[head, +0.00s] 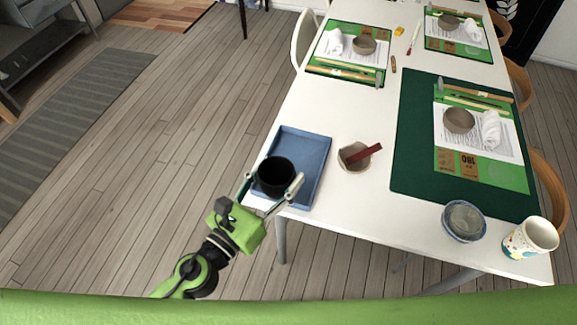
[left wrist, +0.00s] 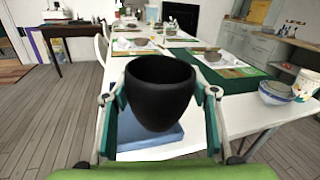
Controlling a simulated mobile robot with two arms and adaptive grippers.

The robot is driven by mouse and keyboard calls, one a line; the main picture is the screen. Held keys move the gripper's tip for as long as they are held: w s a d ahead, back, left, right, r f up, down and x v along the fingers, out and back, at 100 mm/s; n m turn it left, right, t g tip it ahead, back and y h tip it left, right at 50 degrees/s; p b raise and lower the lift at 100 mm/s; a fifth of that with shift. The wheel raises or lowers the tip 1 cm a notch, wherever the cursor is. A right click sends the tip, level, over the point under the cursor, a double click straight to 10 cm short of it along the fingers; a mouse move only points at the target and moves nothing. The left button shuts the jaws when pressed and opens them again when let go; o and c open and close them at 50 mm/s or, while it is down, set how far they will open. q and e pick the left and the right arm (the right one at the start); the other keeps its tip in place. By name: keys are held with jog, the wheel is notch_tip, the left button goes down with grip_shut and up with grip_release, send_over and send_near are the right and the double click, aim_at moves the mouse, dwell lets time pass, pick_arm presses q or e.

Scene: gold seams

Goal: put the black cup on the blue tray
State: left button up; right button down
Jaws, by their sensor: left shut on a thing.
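The black cup (head: 275,176) is upright between the fingers of my left gripper (head: 272,187), which is shut on it. In the head view the cup covers the near left part of the blue tray (head: 312,162), which lies at the table's near left corner. In the left wrist view the cup (left wrist: 160,92) fills the middle, with a finger at each side, and part of the tray (left wrist: 150,140) shows behind and below it. I cannot tell whether the cup touches the tray. My right gripper is not in view.
Right of the tray on the white table (head: 345,212) is a bowl (head: 352,163) with a dark red stick across it. Farther right are a green mat (head: 408,150) with a place setting, a glass bowl (head: 463,221) and a patterned cup (head: 531,238). More settings stand farther back.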

aim_at(276, 173)
pick_arm(q)
jog(key=w, duration=0.1)
jog(key=w+f, duration=0.1)
jog(key=w, duration=0.1)
jog(key=w+d+f, duration=0.1)
jog(key=shift+w+d, duration=0.1)
jog(key=shift+w, duration=0.25)
jog(key=w+f+b, duration=0.2)
jog(key=f, duration=0.1)
jog(key=w+f+b, duration=0.1)
jog(key=f+b, duration=0.1)
jog(key=shift+w+d+f, duration=0.15)
jog(key=shift+w+d, duration=0.25)
jog(key=shift+w+d+f+b, duration=0.1)
jog(key=shift+w+f+b, duration=0.1)
jog(key=shift+f+b, duration=1.15)
jog(key=shift+f+p, duration=0.4)
jog(key=shift+f, duration=0.05)
jog(key=shift+f, duration=0.15)
jog(key=o, duration=1.2)
jog(key=shift+o, duration=0.2)
